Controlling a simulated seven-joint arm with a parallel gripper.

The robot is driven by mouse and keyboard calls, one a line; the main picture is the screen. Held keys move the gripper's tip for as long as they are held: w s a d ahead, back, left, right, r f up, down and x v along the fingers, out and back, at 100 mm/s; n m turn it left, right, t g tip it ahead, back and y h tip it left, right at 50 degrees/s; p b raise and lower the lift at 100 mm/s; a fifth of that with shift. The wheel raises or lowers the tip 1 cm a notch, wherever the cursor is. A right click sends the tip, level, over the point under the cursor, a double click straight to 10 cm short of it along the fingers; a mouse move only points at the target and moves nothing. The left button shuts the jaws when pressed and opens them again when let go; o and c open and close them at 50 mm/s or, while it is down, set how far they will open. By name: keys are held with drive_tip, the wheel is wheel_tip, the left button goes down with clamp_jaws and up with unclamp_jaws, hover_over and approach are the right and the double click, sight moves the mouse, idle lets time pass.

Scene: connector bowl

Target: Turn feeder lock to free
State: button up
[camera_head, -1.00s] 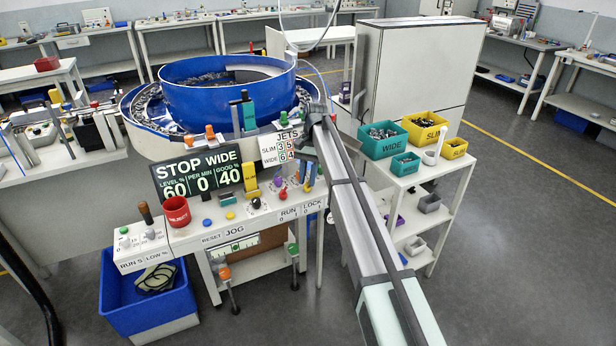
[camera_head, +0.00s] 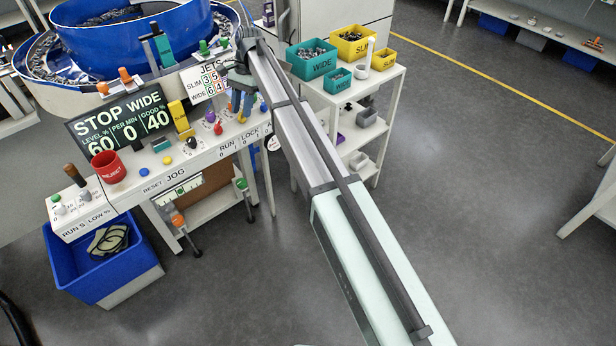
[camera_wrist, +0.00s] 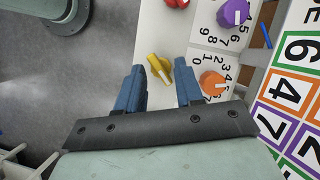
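My gripper (camera_wrist: 160,88) is open, its two blue fingers pointing down at a white panel in the wrist view. A yellow lever knob (camera_wrist: 158,68) lies in the gap between the fingers, near their tips; it looks tilted, and I see no contact. In the head view my gripper (camera_head: 240,103) is at the right end of the control console (camera_head: 150,200), above the LOCK label (camera_head: 250,135) with its 0 and 1 marks. The gripper and arm partly hide the knobs there, so I cannot read the lock's setting.
Close by are an orange dial (camera_wrist: 213,83) and a purple dial (camera_wrist: 233,13). The head view shows a red REJECT cup (camera_head: 108,166), the STOP WIDE display (camera_head: 122,118), the blue bowl feeder (camera_head: 140,40) and a shelf with part bins (camera_head: 312,66). Open floor lies to the right.

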drive_tip(key=m, duration=0.2)
drive_tip(key=m+t+y, duration=0.1)
drive_tip(key=m, duration=0.3)
drive_tip(key=shift+s+d+t+y, duration=0.25)
drive_tip(key=shift+d+t+y, duration=0.05)
drive_tip(key=shift+y, duration=0.1)
drive_tip(key=m, duration=0.2)
drive_tip(key=m+t, duration=0.1)
drive_tip(key=m, duration=0.1)
drive_tip(key=m+t, duration=0.1)
drive_tip(key=m, duration=0.1)
drive_tip(key=shift+s+m+y, duration=0.25)
drive_tip(key=shift+m+y, duration=0.05)
drive_tip(key=shift+y, duration=0.1)
drive_tip(key=s+v, duration=0.1)
drive_tip(key=v, duration=1.3)
drive_tip(key=s+d+f+n+h, duration=0.1)
drive_tip(key=s+d+f+n, duration=0.2)
drive_tip(key=f, duration=0.7)
drive_tip(key=s+d+f+n+t+h, duration=0.1)
drive_tip(key=s+d+f+n, duration=0.2)
drive_tip(key=d+f+n, duration=0.4)
drive_tip(key=s+d+f+n+t+h, duration=0.1)
drive_tip(key=s+d+f+n, duration=0.3)
drive_tip(key=f+n, duration=0.7)
wheel_tip(320, 180, down, 4)
drive_tip(key=shift+d+r, duration=0.1)
drive_tip(key=shift+d, duration=0.85)
